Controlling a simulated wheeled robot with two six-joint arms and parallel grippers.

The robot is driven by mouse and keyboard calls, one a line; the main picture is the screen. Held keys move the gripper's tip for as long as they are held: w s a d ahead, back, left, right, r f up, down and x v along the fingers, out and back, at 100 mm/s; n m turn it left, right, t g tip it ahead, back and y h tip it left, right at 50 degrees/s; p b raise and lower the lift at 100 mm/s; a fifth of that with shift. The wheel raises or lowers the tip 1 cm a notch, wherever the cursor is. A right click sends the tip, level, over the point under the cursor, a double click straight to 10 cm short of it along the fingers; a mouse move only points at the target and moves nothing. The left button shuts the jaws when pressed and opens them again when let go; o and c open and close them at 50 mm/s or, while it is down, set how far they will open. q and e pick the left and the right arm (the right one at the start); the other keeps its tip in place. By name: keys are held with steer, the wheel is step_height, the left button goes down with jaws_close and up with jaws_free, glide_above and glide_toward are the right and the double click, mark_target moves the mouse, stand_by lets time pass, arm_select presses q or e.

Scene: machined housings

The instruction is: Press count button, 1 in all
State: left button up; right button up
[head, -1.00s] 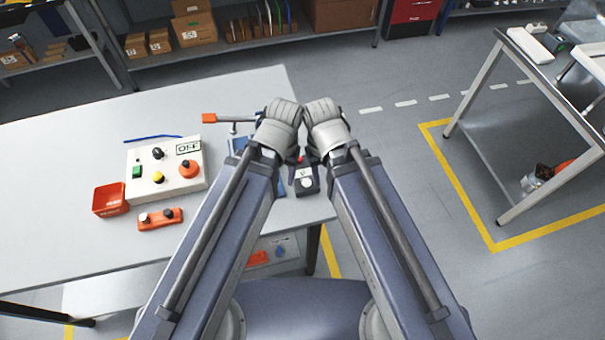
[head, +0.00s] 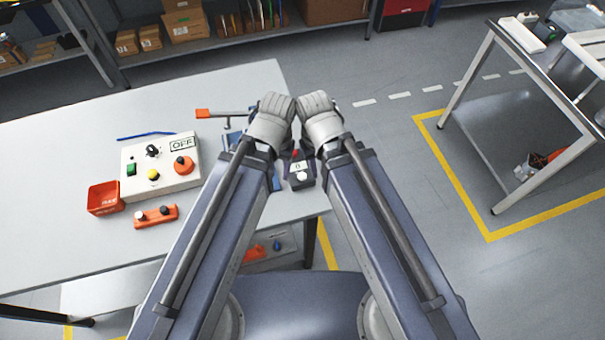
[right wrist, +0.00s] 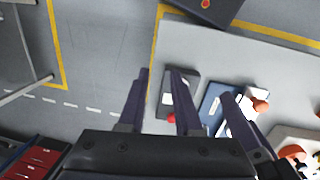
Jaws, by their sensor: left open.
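A small dark counter box (head: 300,181) with a display reading 0, a white button and a red part lies near the right edge of the table. In the right wrist view the counter box (right wrist: 193,82) is partly covered by a finger. My right gripper (head: 320,115) hangs just beyond and right of it; its two fingers (right wrist: 157,75) show a clear gap with nothing between. My left gripper (head: 271,118) is open, beyond and left of the box. The hands hide both sets of fingers in the head view. Contact with the button cannot be seen.
Left on the table (head: 60,150) are a white control panel (head: 160,182) marked OFF, a red bin (head: 104,197), an orange two-button block (head: 156,216) and an orange-handled lever clamp (head: 203,113). Blue pieces lie beside the left arm. A second bench stands at right.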

jaws_close()
stand_by(1.4)
